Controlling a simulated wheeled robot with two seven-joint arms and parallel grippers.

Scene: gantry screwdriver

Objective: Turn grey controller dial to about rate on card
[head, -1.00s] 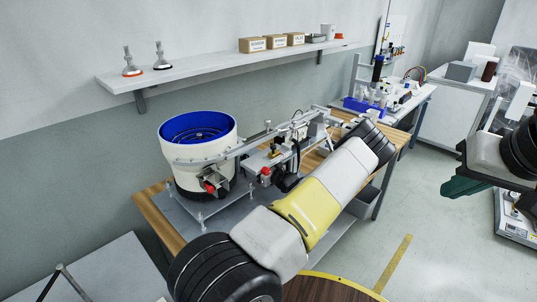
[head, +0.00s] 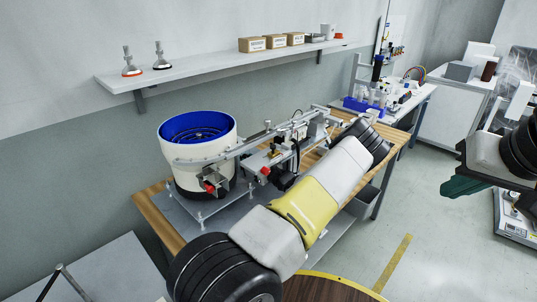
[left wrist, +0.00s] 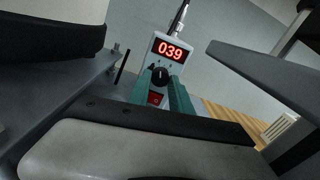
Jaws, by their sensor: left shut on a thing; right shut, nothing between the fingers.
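The grey controller (left wrist: 167,62) shows in the left wrist view, with a lit red display (left wrist: 170,50) reading 039. Below the display is its round black dial (left wrist: 160,75), with a red switch (left wrist: 156,99) under it. The green fingers of my left gripper (left wrist: 161,82) stand on both sides of the dial and are shut on it. In the head view my left forearm hides this gripper and the controller. My right gripper (head: 463,187) is at the right side of the head view, shut and empty, away from the bench. I cannot make out a rate card.
A white bowl feeder with blue inside (head: 200,150) and a metal rail stand on the wooden bench (head: 158,208). A wall shelf (head: 220,68) holds small boxes and feet. A blue bin (head: 365,106) stands on the back bench.

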